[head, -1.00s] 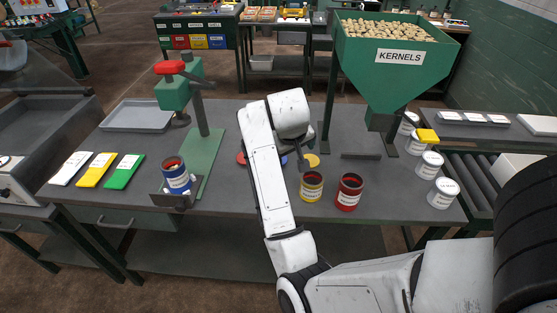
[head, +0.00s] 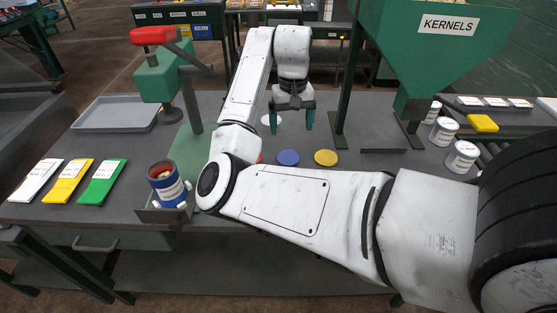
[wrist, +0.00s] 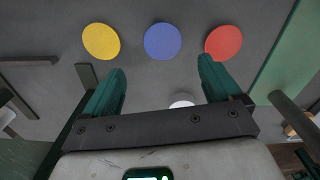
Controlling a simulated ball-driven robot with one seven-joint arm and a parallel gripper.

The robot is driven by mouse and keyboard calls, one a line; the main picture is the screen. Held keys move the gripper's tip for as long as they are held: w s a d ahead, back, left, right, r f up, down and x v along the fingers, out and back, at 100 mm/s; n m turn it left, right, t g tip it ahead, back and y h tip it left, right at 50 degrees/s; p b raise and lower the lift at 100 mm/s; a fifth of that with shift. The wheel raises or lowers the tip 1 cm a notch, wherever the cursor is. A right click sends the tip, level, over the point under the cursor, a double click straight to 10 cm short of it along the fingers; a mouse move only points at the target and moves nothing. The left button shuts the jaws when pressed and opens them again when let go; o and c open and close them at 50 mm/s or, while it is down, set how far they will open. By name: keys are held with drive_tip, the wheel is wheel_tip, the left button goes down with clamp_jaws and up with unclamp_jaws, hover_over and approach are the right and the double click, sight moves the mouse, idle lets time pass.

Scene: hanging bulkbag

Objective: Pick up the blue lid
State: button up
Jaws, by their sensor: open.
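The blue lid (head: 288,157) lies flat on the grey table between the yellow lid (head: 326,157) and the red lid, which my arm mostly hides in the head view. In the wrist view the blue lid (wrist: 162,41) is at the top centre, with the yellow lid (wrist: 101,41) to its left and the red lid (wrist: 223,42) to its right. My gripper (head: 291,126) is open and empty, pointing down above the table, beyond the blue lid in the head view. A white lid (wrist: 182,104) shows between the fingers, partly hidden by the gripper.
The green kernel hopper (head: 440,40) and its legs stand right of the gripper. A green press (head: 165,75) stands left, with a blue-labelled tin (head: 168,184) at its front. White tins (head: 462,157) stand at the right. Table around the lids is clear.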

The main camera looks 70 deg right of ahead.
drive_tip(key=f, duration=0.1)
drive_tip(key=b, duration=0.2)
hover_over(288, 158)
wheel_tip(288, 158, down, 5)
drive_tip(key=shift+w+d+f, duration=0.15)
drive_tip(key=shift+f, duration=0.05)
drive_tip(key=shift+s+f+p, duration=0.15)
drive_tip(key=shift+f+p, duration=0.1)
drive_tip(key=shift+f, duration=1.1)
drive_tip(key=shift+s+f+p, duration=0.1)
drive_tip(key=shift+f+p, duration=0.1)
drive_tip(key=shift+f, duration=1.1)
drive_tip(key=c, duration=0.9)
drive_tip(key=shift+r, duration=0.1)
